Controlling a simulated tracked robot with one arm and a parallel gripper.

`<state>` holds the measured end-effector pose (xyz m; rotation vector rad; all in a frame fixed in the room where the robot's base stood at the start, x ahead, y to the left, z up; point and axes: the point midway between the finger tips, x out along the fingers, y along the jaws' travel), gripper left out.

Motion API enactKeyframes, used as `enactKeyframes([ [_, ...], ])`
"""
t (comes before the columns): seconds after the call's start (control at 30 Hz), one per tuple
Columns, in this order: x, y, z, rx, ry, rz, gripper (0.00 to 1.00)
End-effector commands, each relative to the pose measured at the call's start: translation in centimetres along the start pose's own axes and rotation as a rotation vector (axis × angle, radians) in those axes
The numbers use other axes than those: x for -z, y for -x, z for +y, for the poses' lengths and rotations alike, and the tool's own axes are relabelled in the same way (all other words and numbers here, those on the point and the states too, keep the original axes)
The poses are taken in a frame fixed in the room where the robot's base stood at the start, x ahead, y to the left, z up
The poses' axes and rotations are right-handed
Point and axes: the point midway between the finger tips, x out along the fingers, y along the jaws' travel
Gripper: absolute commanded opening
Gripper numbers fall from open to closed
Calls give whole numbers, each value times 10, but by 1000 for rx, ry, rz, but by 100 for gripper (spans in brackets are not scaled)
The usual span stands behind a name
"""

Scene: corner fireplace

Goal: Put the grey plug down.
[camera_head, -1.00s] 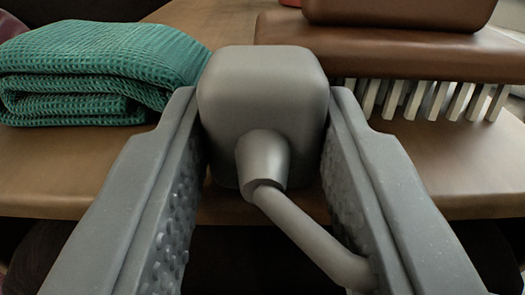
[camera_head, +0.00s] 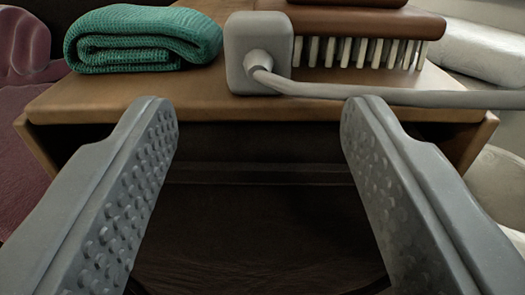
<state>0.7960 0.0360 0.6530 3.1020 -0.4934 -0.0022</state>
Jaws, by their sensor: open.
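The grey plug (camera_head: 258,48), a rounded block with a grey cable (camera_head: 400,97), rests on the brown wooden surface (camera_head: 190,98) near its front edge. Its cable leaves the front face and runs off to the right. My gripper (camera_head: 258,115) is open and empty, with its two textured fingers wide apart. It is in front of and below the plug, clear of it. The plug's back and underside are hidden.
A folded green cloth (camera_head: 140,38) lies left of the plug. A brown brush with pale bristles (camera_head: 365,45) lies right behind it. Below the surface is a dark open space (camera_head: 258,210). A reddish padded seat (camera_head: 30,140) is at the left.

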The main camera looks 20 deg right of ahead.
Motion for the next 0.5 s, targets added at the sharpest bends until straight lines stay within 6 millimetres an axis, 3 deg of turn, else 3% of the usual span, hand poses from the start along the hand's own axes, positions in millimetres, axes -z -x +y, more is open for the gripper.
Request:
enactKeyframes([
  [0.2, 2, 33, -1, 1, 0, -1, 52],
  [0.5, 1, 51, -1, 2, -1, 0, 52],
])
